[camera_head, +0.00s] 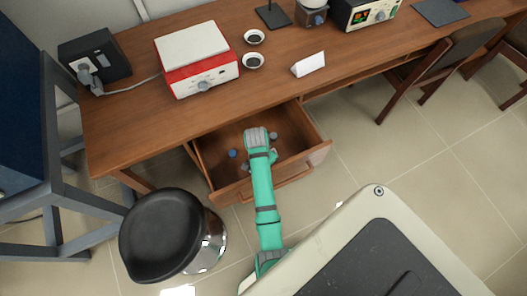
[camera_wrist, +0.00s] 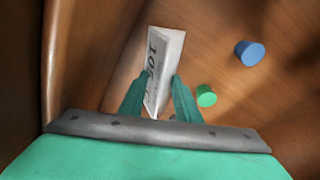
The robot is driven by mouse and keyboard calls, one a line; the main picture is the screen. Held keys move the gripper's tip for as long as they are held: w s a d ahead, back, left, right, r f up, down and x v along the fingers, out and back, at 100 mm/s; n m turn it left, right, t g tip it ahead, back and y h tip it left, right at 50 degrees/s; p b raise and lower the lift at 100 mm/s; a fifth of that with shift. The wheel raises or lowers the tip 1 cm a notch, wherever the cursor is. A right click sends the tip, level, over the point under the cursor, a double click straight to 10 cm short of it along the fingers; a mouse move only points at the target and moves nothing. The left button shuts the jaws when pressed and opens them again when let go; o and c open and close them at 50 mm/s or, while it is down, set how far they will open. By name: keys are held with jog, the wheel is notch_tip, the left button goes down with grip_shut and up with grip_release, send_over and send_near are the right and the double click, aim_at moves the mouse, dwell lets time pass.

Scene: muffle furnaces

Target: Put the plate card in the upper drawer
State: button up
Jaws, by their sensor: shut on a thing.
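A white folded card (camera_wrist: 160,60) with dark print reading about "105" stands between my gripper's fingers in the wrist view. My gripper (camera_wrist: 158,84) is shut on it. The open wooden drawer (camera_head: 213,165) sticks out below the desk top in the head view. My arm reaches down over it, and the fingers and held card are hidden there. In the wrist view the card is inside or just above the drawer, near a side wall (camera_wrist: 90,60); whether it touches the bottom I cannot tell. A second white folded card (camera_head: 308,64) stands on the desk.
A blue cap (camera_wrist: 249,53) and a green cap (camera_wrist: 206,95) lie on the drawer bottom. A red and white device (camera_head: 197,70) and two small dishes (camera_head: 253,60) stand on the desk. A black stool (camera_head: 163,235) is left of my arm. Chairs (camera_head: 440,65) stand at the right.

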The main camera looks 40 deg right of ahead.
jog(key=shift+f, duration=0.45)
jog(key=shift+w+a, duration=0.1)
jog(key=shift+w, duration=0.05)
jog(key=o, duration=1.1)
jog(key=shift+o, duration=0.2)
notch_tip(320, 180, up, 12)
jog(key=a, duration=0.1)
jog(key=shift+a, duration=0.35)
